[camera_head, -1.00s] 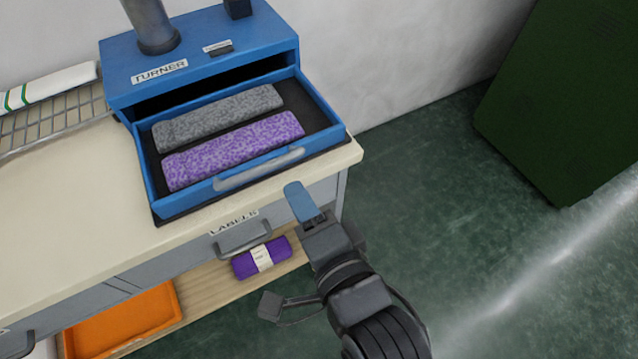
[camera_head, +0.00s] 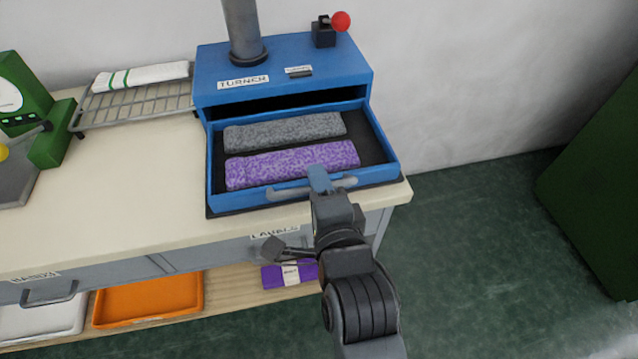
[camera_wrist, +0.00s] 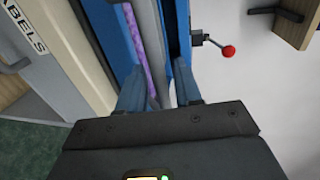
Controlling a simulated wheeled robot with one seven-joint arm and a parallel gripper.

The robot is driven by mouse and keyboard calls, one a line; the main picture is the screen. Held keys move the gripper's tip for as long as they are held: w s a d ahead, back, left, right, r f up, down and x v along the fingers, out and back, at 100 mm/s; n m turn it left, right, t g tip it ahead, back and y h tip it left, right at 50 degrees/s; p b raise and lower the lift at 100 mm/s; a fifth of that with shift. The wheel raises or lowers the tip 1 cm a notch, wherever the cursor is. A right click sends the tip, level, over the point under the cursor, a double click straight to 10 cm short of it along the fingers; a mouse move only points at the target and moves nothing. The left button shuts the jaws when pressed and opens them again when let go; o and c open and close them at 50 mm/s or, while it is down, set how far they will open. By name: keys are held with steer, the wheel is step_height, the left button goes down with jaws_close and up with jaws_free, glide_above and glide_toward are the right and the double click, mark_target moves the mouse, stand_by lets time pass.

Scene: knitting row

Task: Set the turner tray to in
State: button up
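The blue turner tray (camera_head: 213,168) is pulled out of the blue turner housing (camera_head: 290,75) on the bench. It holds a grey knitted piece (camera_head: 285,132) and a purple speckled one (camera_head: 290,164). A grey bar handle (camera_head: 290,191) runs along the tray's front. My gripper (camera_head: 320,180) is at the right part of this handle. I cannot tell whether either finger touches the bar.
The turner has a lever with a red knob (camera_head: 341,21). A wire rack (camera_head: 135,103) with a white roll stands to the left. Drawers lie below the bench top (camera_head: 120,200), with an orange tray (camera_head: 150,298) on the shelf beneath. Floor to the right is clear up to a green cabinet (camera_head: 600,180).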

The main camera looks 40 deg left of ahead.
jaws_close()
stand_by(0.5)
steer(key=r+b+x, duration=0.1)
steer(key=b+x, duration=0.1)
steer(key=x, duration=0.4)
steer(key=r+b+x, duration=0.1)
steer(key=b+x, duration=0.2)
steer(key=x, duration=0.3)
steer(key=r+b+x, duration=0.1)
steer(key=b+x, duration=0.1)
steer(key=x, duration=0.5)
steer(key=shift+w+a+r+b, duration=0.3)
steer(key=shift+w, duration=0.1)
steer(key=shift+w+a, duration=0.45)
steer(key=shift+a, duration=0.05)
steer(key=shift+w+a+r+b, duration=0.1)
steer(key=shift+r+b, duration=0.1)
steer(key=shift+b, duration=0.1)
